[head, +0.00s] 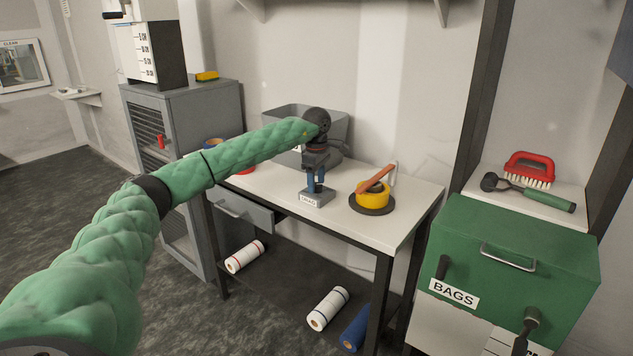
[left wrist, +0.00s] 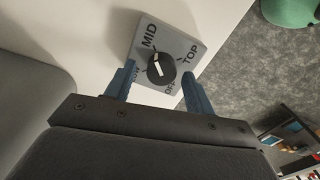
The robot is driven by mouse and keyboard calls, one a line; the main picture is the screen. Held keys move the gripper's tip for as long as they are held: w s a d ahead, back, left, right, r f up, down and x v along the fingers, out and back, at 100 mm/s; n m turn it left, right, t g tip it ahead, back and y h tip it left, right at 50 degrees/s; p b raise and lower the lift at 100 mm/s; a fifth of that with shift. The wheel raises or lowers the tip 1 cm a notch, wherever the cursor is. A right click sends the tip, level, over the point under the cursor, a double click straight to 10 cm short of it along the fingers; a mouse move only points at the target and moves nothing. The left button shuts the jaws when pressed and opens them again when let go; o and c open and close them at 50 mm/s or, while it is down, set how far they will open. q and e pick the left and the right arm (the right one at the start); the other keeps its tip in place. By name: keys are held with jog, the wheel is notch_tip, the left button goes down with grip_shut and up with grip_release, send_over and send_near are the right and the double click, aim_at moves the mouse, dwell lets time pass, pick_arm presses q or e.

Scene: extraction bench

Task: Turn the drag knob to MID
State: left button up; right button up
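The drag knob (left wrist: 161,67) is black with a white pointer line, on a grey plate (left wrist: 199,44) lettered MID and TOP, with OFF and a partly covered label ending in OW. The pointer line runs roughly along the MID–OFF direction; its wider white part is on the MID side. In the head view the grey DRAG box (head: 318,198) stands on the white bench, its knob hidden by my gripper. My left gripper (head: 316,180) is above the box, pointing down. In the left wrist view its blue fingers (left wrist: 158,70) are open on either side of the knob, with gaps visible. My right gripper is out of view.
A grey bin (head: 345,125) is behind my gripper. A green BAGS cabinet (head: 520,250) stands at right. The bench's right front is clear.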

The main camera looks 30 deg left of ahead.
aim_at(317, 184)
pick_arm(q)
jog(key=shift+f, duration=0.1)
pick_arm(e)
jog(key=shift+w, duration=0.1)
pick_arm(q)
jog(key=shift+r, duration=0.5)
notch_tip(317, 184, up, 6)
jog(key=shift+f+b, duration=0.1)
jog(key=shift+b, duration=0.55)
jog(key=shift+r, duration=0.55)
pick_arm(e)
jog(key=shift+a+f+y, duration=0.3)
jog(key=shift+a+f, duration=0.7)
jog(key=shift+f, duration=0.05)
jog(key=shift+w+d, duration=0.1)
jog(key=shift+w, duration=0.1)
